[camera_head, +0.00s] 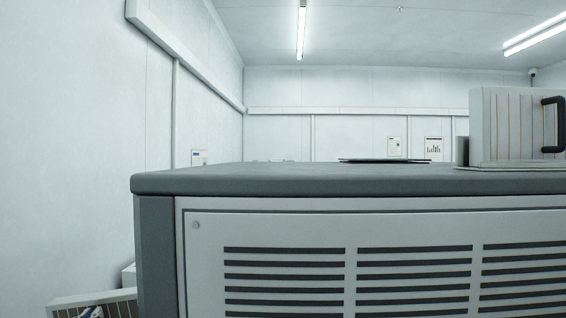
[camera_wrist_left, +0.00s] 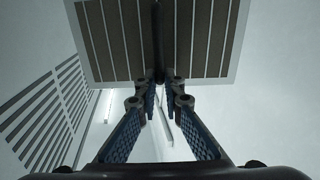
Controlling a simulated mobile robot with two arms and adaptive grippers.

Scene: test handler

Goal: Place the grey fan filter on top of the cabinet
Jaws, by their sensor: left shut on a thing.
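The grey fan filter (camera_wrist_left: 118,40) fills the top of the left wrist view, with brown slats in a light frame and a dark handle bar (camera_wrist_left: 157,35) down its middle. My left gripper (camera_wrist_left: 160,80) is shut on that handle. In the head view, part of a light framed panel, apparently the filter (camera_head: 75,300), shows at the bottom left, low beside the cabinet, with a bit of my left gripper (camera_head: 92,312) at the picture's edge. The cabinet (camera_head: 330,182) has a dark grey top and a vented light front. My right gripper is not in view.
A light upright box with thin stripes and a black handle (camera_head: 508,125) stands on the cabinet top at the right. A thin dark flat thing (camera_head: 385,161) lies near the middle back. The left part of the top looks clear. A white wall (camera_head: 75,150) is at the left.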

